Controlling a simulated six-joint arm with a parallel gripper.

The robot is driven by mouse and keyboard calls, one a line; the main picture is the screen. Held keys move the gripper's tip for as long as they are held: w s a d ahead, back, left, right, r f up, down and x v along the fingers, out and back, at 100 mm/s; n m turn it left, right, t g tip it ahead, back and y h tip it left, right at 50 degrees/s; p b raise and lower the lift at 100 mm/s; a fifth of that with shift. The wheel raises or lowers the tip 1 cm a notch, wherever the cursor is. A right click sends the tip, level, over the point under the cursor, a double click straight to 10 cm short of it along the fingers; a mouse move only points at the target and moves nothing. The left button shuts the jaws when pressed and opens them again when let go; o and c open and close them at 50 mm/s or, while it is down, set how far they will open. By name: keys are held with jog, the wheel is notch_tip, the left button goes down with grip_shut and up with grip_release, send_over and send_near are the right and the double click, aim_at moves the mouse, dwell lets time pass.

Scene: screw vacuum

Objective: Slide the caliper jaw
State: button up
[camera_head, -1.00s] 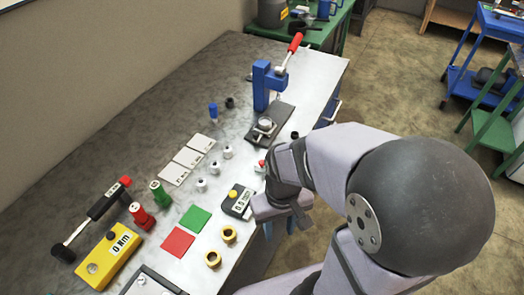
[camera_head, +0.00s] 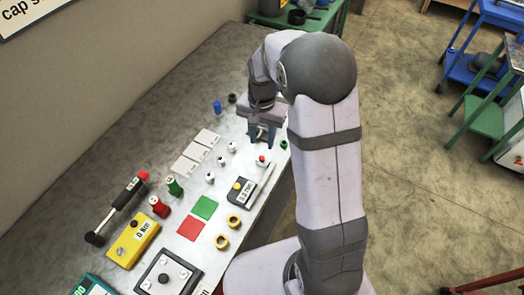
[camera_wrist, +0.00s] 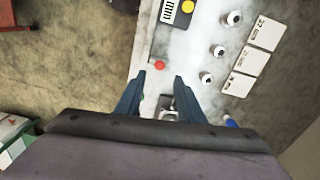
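The caliper is a dark block with a white readout and a yellow button (camera_head: 243,190), lying flat near the table's right edge. A red knob (camera_head: 262,159) stands just beyond it, at the end of a pale strip; I cannot tell whether it is on the sliding jaw. In the wrist view, the caliper readout (camera_wrist: 172,12) is at the top, with the red knob (camera_wrist: 159,65) just ahead of the fingertips. My gripper (camera_head: 261,140) points down beyond the knob. In the wrist view, my gripper (camera_wrist: 160,78) is open, and its fingers touch nothing that I can see.
White knobs (camera_head: 221,161) and white cards (camera_head: 195,152) lie left of the caliper. Green (camera_head: 205,207) and red (camera_head: 191,228) squares and brass rings (camera_head: 234,221) are nearer. A metal fixture (camera_wrist: 168,106) shows between the fingers. My arm hides the back right of the table.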

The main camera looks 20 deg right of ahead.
aim_at(262, 157)
jog(key=shift+m, duration=0.6)
jog(key=shift+f+p, duration=1.2)
jog(key=shift+f, duration=2.5)
grip_shut()
